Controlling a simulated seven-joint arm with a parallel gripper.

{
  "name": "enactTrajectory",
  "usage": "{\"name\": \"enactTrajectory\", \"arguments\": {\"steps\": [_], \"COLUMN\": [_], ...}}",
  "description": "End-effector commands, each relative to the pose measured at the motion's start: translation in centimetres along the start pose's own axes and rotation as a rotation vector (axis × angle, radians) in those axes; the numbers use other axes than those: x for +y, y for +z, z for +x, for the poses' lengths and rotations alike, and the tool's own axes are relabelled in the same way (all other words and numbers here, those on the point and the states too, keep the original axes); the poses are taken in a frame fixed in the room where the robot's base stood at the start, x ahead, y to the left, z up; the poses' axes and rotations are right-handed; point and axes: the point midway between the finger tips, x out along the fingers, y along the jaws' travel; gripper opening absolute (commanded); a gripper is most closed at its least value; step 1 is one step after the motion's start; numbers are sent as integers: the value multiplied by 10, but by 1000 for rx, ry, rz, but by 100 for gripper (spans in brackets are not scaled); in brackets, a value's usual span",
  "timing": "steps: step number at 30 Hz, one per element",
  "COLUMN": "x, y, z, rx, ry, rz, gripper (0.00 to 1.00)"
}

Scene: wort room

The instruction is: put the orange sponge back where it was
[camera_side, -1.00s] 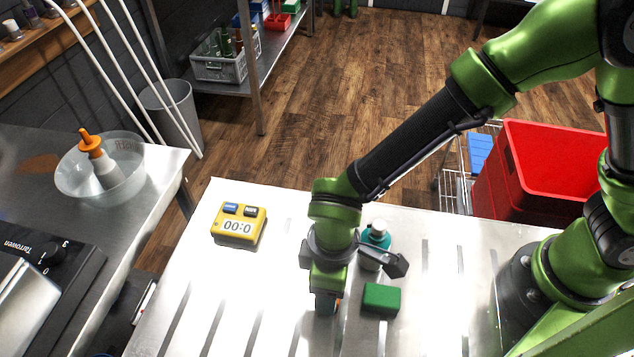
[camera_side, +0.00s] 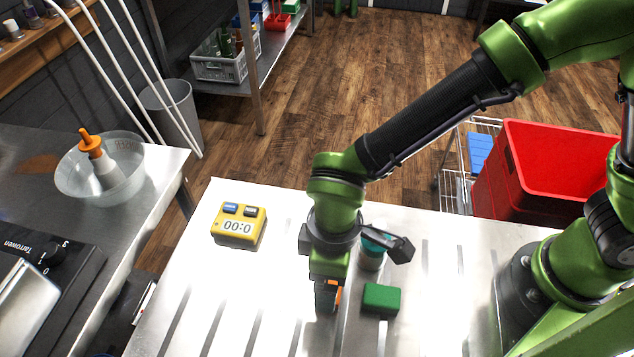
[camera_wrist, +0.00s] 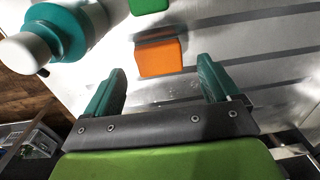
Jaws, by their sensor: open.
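The orange sponge (camera_wrist: 160,58) lies on the steel work surface. In the wrist view it is just ahead of my open fingers, between their lines and apart from both. In the side view a small part of the sponge (camera_side: 337,294) shows behind my gripper (camera_side: 325,303), which hides the rest. In the wrist view my gripper (camera_wrist: 160,90) has its two teal fingers spread wide with nothing between them.
A green sponge (camera_side: 381,299) lies to the right of my gripper. A teal bottle with a white cap (camera_wrist: 60,32) stands close by. A yellow timer (camera_side: 238,226) is at the left of the slotted table (camera_side: 190,290). A red crate (camera_side: 545,170) stands beyond it.

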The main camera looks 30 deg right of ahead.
Motion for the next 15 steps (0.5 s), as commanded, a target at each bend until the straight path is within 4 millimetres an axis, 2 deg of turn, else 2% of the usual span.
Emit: {"name": "enactTrajectory", "arguments": {"steps": [1,6,9,15], "x": [0,0,0,3], "y": [-2,-1,-1,0], "z": [-14,-50,-66,-85], "rx": [7,5,4,7], "ry": [-1,-1,0,-1], "rz": [1,0,0,10], "gripper": [89,89,89,89]}}
